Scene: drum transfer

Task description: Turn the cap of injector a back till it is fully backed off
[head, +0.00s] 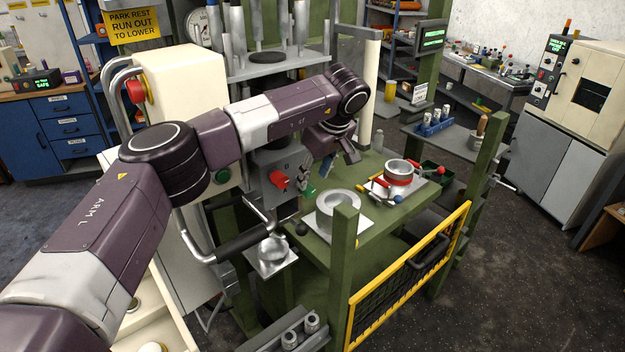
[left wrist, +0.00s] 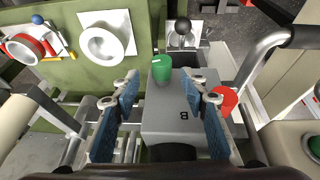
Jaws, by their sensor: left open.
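A grey box (head: 277,160) on the green frame carries a red knob (head: 278,181) and a green cap (head: 309,191). In the left wrist view the grey box (left wrist: 178,108) bears a letter that looks like B. The green cap (left wrist: 162,68) sits at its far edge, and the red knob (left wrist: 222,98) at its right side. I cannot identify which part is injector a. My left gripper (head: 339,160) is open above the green bench. In the left wrist view its blue-padded fingers (left wrist: 164,84) are spread, with the green cap beyond the tips. My right gripper is not in view.
A grey ring-shaped fitting (head: 338,204) and a red-banded pot (head: 398,173) stand on the green bench. A bent metal handle (head: 232,245) runs close to the box. Green posts and a yellow-edged mesh gate (head: 408,275) bound the bench's front.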

